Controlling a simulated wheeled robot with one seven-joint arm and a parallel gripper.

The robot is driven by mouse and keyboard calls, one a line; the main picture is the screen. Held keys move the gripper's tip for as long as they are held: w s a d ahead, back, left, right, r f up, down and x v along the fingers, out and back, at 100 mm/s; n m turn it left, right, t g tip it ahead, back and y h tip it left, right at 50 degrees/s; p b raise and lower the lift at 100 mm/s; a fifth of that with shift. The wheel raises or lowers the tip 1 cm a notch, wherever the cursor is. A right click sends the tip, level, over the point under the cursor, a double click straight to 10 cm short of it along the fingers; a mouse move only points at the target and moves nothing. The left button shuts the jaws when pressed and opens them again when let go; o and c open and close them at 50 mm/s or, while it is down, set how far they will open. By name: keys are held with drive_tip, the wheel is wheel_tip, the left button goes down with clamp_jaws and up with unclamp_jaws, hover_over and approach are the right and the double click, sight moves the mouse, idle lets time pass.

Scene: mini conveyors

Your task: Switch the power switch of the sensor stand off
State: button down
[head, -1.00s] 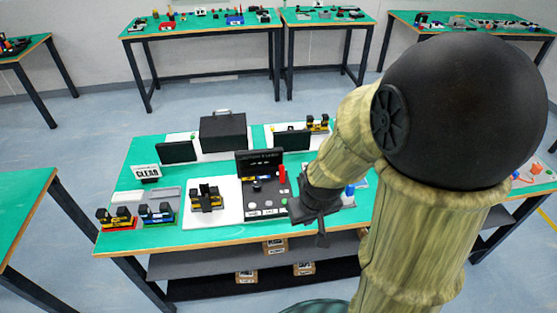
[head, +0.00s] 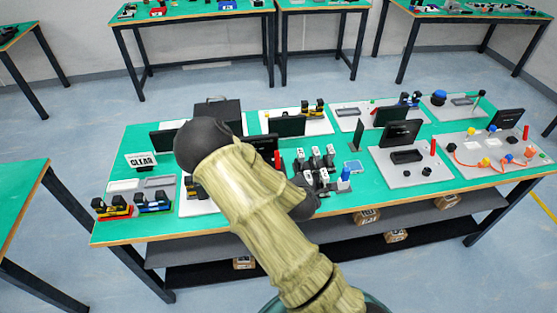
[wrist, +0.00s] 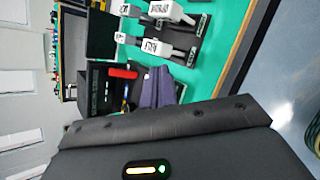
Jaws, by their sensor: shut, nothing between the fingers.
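My gripper shows in the wrist view as two dark purple-grey fingers (wrist: 155,87) closed together, with nothing seen between them. In the head view my arm hides most of it; a dark part of its end (head: 303,200) shows near the table's front edge. I cannot tell for sure which unit is the sensor stand, and I cannot make out its power switch. A grey board with a dark screen (head: 400,133) and a red post stands right of my gripper. Several white-topped switch-like blocks (head: 316,165) stand just behind my gripper; they also show in the wrist view (wrist: 160,47).
A board with coloured knobs and orange cables (head: 462,166) is at the right end. A CLEAR sign (head: 142,161) and small yellow-black units (head: 112,207) are at the left. A blue-capped piece (head: 345,173) stands near my gripper.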

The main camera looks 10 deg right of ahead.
sight(277, 156)
drive_tip(key=w+a+n+t+y, duration=0.3)
drive_tip(key=w+a+n+t, duration=0.1)
drive_tip(key=n, duration=1)
drive_tip(key=shift+w+a+r+y, duration=0.35)
drive_tip(key=shift+a+r+y, duration=0.1)
drive_tip(key=shift+a, duration=0.4)
drive_tip(key=shift+w, duration=0.1)
drive_tip(key=shift+h, duration=0.25)
drive_tip(key=p+x, duration=0.4)
drive_tip(key=x, duration=1)
drive_tip(key=shift+a, duration=0.1)
